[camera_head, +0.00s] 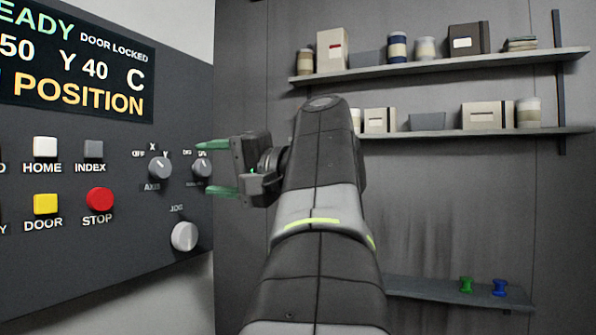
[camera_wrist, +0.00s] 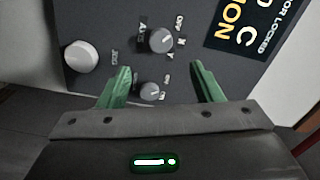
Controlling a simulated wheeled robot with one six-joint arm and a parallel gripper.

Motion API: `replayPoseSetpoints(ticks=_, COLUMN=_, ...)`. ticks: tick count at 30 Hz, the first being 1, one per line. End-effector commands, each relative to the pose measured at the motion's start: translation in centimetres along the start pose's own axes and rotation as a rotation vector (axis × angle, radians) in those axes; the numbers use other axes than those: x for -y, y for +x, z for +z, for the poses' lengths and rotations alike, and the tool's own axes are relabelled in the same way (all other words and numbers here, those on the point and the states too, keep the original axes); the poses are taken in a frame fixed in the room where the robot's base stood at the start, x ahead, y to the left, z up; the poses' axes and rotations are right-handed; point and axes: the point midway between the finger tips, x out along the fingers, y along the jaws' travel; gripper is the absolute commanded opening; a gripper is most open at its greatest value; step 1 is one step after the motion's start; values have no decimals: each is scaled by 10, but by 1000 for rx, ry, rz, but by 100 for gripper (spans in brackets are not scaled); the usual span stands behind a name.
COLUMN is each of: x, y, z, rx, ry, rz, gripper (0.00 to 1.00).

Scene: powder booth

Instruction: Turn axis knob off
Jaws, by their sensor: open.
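The axis knob (camera_head: 160,167) is a grey round knob on the dark control panel, with OFF, X and Y marked around it and AXIS below. My gripper (camera_head: 203,167) has two green fingers, one above the other in the head view. It is open and empty, to the right of the axis knob and apart from it. In the wrist view my gripper (camera_wrist: 160,66) has the smaller knob between its fingers in the picture.
A smaller knob (camera_head: 202,167) sits right of the axis knob. The jog knob (camera_head: 184,237) is below. The red STOP button (camera_head: 99,199), INDEX button (camera_head: 93,148) and yellow DOOR button (camera_head: 45,204) lie left. The display (camera_head: 75,65) reads DOOR LOCKED. Shelves (camera_head: 440,67) stand right.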

Motion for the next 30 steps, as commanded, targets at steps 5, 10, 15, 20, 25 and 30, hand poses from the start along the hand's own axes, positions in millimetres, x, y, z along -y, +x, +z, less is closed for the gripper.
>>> replayPoseSetpoints(ticks=5, x=0, y=-12, z=0, rx=-2, ry=0, rz=0, gripper=59)
replayPoseSetpoints(ticks=10, x=0, y=-15, z=0, rx=0, ry=-1, rz=0, gripper=59)
replayPoseSetpoints(ticks=15, x=0, y=-15, z=1, rx=1, ry=-1, rz=-1, gripper=59)
replayPoseSetpoints(ticks=20, x=0, y=-15, z=0, rx=0, ry=-1, rz=-1, gripper=59)
replayPoseSetpoints(ticks=25, x=0, y=-14, z=0, rx=1, ry=-1, rz=-1, gripper=59)
replayPoseSetpoints(ticks=30, x=0, y=-6, z=0, rx=3, ry=0, rz=-2, gripper=59)
